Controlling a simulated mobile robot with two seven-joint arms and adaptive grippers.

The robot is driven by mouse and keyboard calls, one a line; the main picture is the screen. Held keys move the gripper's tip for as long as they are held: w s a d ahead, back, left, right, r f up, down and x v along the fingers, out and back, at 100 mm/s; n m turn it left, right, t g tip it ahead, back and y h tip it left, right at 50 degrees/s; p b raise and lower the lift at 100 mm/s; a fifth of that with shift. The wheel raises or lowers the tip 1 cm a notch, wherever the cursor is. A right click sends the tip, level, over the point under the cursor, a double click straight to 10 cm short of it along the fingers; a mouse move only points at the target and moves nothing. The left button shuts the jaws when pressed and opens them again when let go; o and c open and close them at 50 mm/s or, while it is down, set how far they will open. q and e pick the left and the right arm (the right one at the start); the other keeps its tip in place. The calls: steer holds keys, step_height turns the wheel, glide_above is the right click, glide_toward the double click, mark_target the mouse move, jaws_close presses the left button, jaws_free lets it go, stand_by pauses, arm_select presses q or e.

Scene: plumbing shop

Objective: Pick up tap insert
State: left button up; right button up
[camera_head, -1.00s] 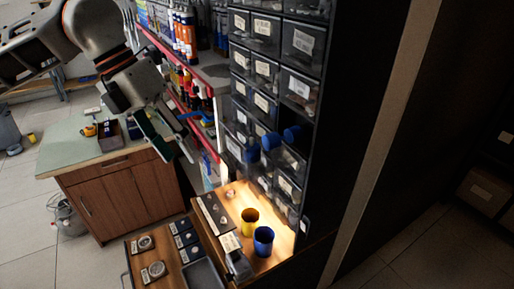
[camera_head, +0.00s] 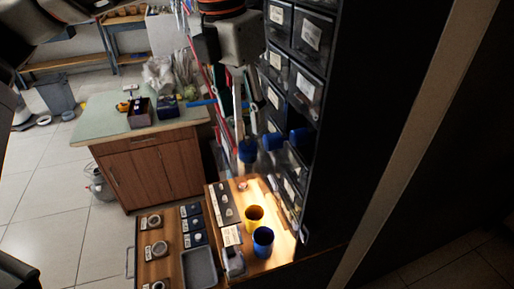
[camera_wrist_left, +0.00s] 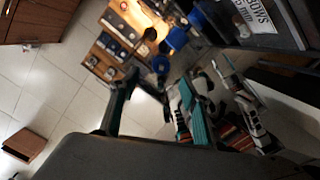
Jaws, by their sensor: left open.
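My left gripper (camera_head: 245,122) hangs open and empty, fingers down, in front of the labelled drawer cabinet and above the lit wooden worktop (camera_head: 274,205). In the left wrist view its two fingers (camera_wrist_left: 158,108) are spread apart, with the worktop beyond them. A dark strip with small pale pieces (camera_head: 225,204) lies on the worktop's left side, and a small piece (camera_head: 241,185) lies behind it. These are too small for me to tell which is the tap insert. My right gripper is not in view.
A yellow cup (camera_head: 254,217) and a blue cup (camera_head: 263,242) stand on the worktop. Blue cylinders (camera_head: 272,141) stick out from the drawer cabinet (camera_head: 296,60) beside the gripper. An open tray of parts (camera_head: 155,222) lies lower left. A green-topped cabinet (camera_head: 95,120) stands further left.

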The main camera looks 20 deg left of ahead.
mark_target(247, 137)
arm_select(q)
step_height(247, 137, down, 3)
steer(key=shift+w+r, duration=0.1)
steer(key=shift+r, duration=0.05)
steer(key=f, duration=0.3)
steer(key=f+p, duration=0.1)
steer(key=shift+w+d+f, duration=0.35)
steer(key=shift+w, duration=0.05)
steer(key=shift+c, duration=0.3)
steer(key=c, duration=1.1)
